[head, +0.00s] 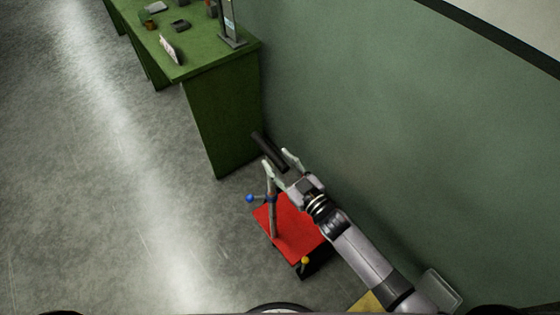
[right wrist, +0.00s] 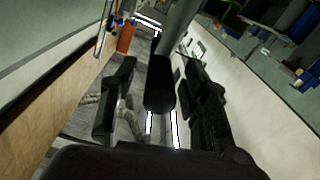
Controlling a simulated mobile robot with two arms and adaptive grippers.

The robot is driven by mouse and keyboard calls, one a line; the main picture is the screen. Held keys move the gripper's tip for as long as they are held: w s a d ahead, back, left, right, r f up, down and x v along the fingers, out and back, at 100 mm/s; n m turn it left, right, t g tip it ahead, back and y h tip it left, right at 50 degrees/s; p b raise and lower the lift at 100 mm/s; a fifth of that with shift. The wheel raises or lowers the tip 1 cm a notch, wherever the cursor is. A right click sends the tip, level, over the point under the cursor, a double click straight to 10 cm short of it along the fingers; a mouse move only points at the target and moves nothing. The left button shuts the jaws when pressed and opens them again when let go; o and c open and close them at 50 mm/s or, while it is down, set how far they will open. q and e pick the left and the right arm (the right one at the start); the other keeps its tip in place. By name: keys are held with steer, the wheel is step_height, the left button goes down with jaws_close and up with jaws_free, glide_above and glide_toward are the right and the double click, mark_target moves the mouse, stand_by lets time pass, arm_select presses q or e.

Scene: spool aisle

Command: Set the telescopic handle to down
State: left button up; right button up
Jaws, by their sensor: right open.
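The telescopic handle is a black bar grip (head: 266,147) on a grey post (head: 272,215) that rises from a red base (head: 295,236) on the floor. A blue knob (head: 250,198) sticks out at the side of the post. My right gripper (head: 280,164) is open, with its fingers on either side of the black grip. In the right wrist view the dark grip (right wrist: 158,85) lies between the two spread fingers, with gaps visible at both sides. My left gripper is out of view.
A green bench (head: 221,120) stands just beyond the base, with small items and a dark stand (head: 230,25) on top. A green wall (head: 400,120) runs close along the right. The grey floor (head: 110,200) to the left is clear. A small yellow knob (head: 305,261) sits at the base's near edge.

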steer(key=shift+c, duration=0.2)
jaws_close()
stand_by(0.4)
stand_by(0.3)
